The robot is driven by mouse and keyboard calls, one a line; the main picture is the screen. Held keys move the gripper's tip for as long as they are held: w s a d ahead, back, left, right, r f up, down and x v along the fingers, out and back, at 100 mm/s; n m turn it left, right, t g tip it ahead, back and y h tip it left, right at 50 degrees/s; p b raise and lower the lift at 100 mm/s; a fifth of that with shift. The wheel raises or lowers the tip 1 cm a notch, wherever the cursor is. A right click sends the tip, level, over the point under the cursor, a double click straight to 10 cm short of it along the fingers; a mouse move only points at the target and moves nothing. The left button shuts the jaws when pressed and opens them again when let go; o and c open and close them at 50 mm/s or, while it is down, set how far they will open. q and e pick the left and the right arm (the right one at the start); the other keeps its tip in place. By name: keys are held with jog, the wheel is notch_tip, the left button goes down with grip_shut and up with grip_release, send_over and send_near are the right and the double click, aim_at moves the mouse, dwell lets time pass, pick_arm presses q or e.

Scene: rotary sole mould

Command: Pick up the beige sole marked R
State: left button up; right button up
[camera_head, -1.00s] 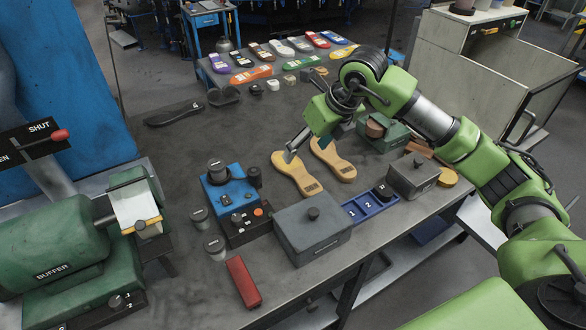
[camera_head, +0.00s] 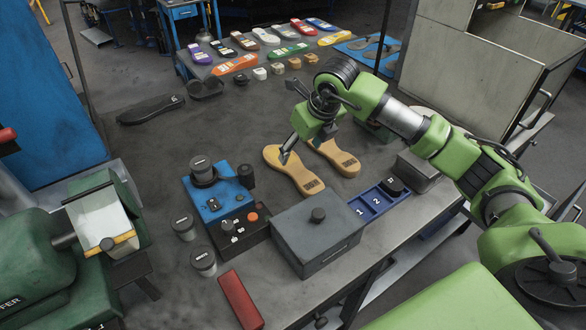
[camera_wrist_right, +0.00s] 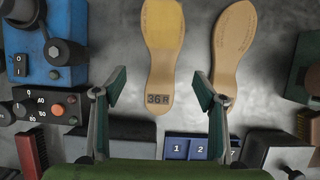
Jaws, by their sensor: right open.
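The beige sole marked R (camera_head: 290,168) lies flat on the grey table, left of a second beige sole (camera_head: 333,157). In the right wrist view its printed 36 R is readable on the sole (camera_wrist_right: 163,45), with the other sole (camera_wrist_right: 234,45) to its right. My right gripper (camera_head: 289,120) is open and empty above the soles. In the wrist view the right gripper (camera_wrist_right: 158,77) has its two fingertips spread on either side of the R sole, apart from it. The right finger hides part of the other sole, including any mark there. My left gripper is not in view.
A grey lidded box (camera_head: 318,228) and a blue numbered tray (camera_head: 376,203) stand in front of the soles. A blue control unit (camera_head: 217,195) is to the left. Several coloured soles (camera_head: 235,65) lie at the back. Open table lies behind the control unit.

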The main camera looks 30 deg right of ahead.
send_over(295, 167)
jog(key=s, duration=0.2)
jog(key=f, duration=0.4)
jog(key=shift+s+a+p, duration=0.15)
jog(key=shift+a+p, duration=0.05)
jog(key=shift+p, duration=0.1)
jog(key=shift+f, duration=0.3)
jog(key=x, duration=0.1)
jog(key=p+x, duration=0.1)
jog(key=x, duration=0.1)
jog(key=p+x, duration=0.1)
jog(key=shift+d+f, duration=0.2)
jog(key=shift+d, duration=0.15)
jog(key=shift+f, duration=0.15)
jog(key=c, duration=1.3)
